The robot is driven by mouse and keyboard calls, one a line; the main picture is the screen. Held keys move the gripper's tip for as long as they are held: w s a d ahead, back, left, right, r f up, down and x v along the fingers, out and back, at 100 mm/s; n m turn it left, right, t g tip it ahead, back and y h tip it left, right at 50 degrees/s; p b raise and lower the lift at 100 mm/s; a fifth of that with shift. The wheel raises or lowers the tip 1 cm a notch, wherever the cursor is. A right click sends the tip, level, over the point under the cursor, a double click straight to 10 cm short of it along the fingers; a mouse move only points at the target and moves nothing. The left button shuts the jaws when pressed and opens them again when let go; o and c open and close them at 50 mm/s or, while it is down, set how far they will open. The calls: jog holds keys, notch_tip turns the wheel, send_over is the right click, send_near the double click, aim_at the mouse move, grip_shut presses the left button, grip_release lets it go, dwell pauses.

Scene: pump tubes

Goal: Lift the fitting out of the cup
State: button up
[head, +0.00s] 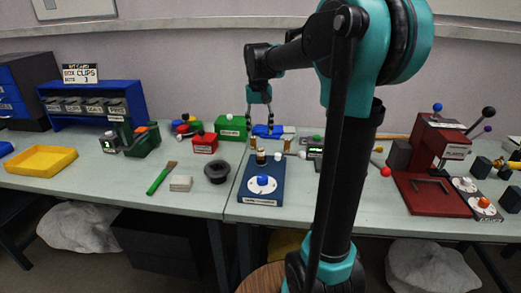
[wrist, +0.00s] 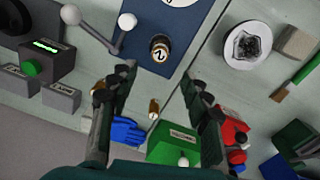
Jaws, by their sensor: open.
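A brass fitting marked "2" (wrist: 160,47) stands upright in a small dark cup (wrist: 153,60) on the blue pump base (wrist: 190,50). In the head view, the fitting (head: 261,155) stands at the back end of the blue base (head: 262,196), behind a white dial with a blue knob. My gripper (head: 260,118) hangs over the bench, above and slightly behind the fitting. In the wrist view, my gripper (wrist: 158,78) has its fingers spread, with nothing between them. The fitting lies just beyond the fingertips, apart from them. How deep it sits in the cup is hidden.
A white-balled lever (wrist: 127,22) stands beside the fitting. A loose brass piece (wrist: 153,108), a blue glove-like item (wrist: 128,132) and a green box (wrist: 172,145) lie behind. A dark round bowl (head: 217,172) sits left of the base, a red press (head: 430,170) far right.

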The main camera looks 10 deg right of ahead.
aim_at(261, 148)
notch_tip(261, 148, down, 10)
jog(key=shift+d+r, duration=0.1)
jog(key=shift+r, duration=0.15)
jog(key=shift+c, duration=0.3)
jog(key=shift+s, duration=0.1)
grip_shut()
dwell(0.3)
jog(key=shift+r, duration=0.15)
jog(key=shift+r, duration=2.9)
